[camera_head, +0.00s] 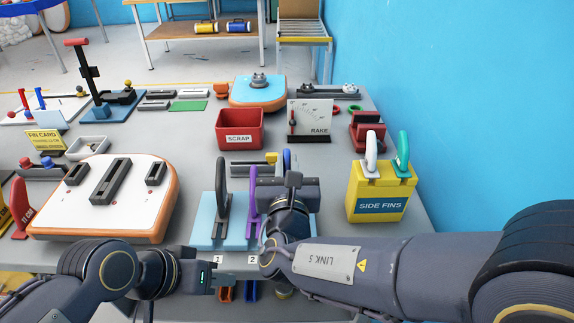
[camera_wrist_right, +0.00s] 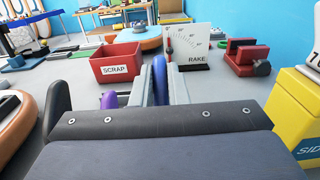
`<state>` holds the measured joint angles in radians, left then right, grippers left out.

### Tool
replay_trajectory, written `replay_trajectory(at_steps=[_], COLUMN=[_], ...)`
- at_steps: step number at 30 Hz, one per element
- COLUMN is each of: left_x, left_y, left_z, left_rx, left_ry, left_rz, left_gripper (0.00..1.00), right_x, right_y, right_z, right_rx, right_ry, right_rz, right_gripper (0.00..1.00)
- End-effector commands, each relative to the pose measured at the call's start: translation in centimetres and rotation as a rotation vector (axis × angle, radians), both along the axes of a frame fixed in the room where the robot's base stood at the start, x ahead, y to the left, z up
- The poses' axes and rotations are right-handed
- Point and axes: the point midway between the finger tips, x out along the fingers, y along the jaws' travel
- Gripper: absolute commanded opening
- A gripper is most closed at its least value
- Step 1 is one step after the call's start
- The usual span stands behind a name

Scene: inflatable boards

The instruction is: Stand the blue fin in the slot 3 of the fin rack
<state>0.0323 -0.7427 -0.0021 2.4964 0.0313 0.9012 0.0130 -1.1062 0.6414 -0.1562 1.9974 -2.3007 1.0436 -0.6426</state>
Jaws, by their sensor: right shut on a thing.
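The blue fin (camera_wrist_right: 160,78) is upright between the two fingers of my right gripper (camera_wrist_right: 161,88), which is shut on it. In the head view only the fin's blue upper edge (camera_head: 287,157) shows past my right gripper (camera_head: 291,176). The fin rack (camera_head: 206,226) has a light blue base near the table's front edge. A dark fin (camera_head: 222,203) stands at label 1 and a purple fin (camera_head: 251,203) at label 2. My right gripper and wrist cover the rack's right part, so slot 3 is hidden. My left gripper (camera_head: 222,282) is low at the front edge; its fingers are unclear.
A yellow side fins box (camera_head: 381,192) with white and teal fins stands right of my right arm. A red scrap bin (camera_head: 240,130) and a rake gauge (camera_head: 310,119) are behind the rack. A white board (camera_head: 75,205) with an orange edge lies left.

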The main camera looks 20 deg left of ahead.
Motion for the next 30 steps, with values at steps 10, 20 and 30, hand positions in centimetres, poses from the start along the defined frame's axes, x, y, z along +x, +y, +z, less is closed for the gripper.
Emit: replay_trajectory(at_steps=[10,20,30], left_x=[0.0,0.0,0.0], left_y=[0.0,0.0,0.0], left_z=[-0.4,-0.4,-1.1], left_rx=[0.0,0.0,0.0], left_ry=[0.0,0.0,0.0], left_rz=[0.0,0.0,0.0], left_gripper=[0.38,0.38,0.38], right_x=[0.0,0.0,0.0], right_y=[0.0,0.0,0.0], right_z=[-0.1,0.0,-0.6], right_rx=[0.001,0.0,0.0], right_ry=[-0.001,0.0,0.0], right_rz=[0.0,0.0,0.0], right_gripper=[0.0,0.0,0.0])
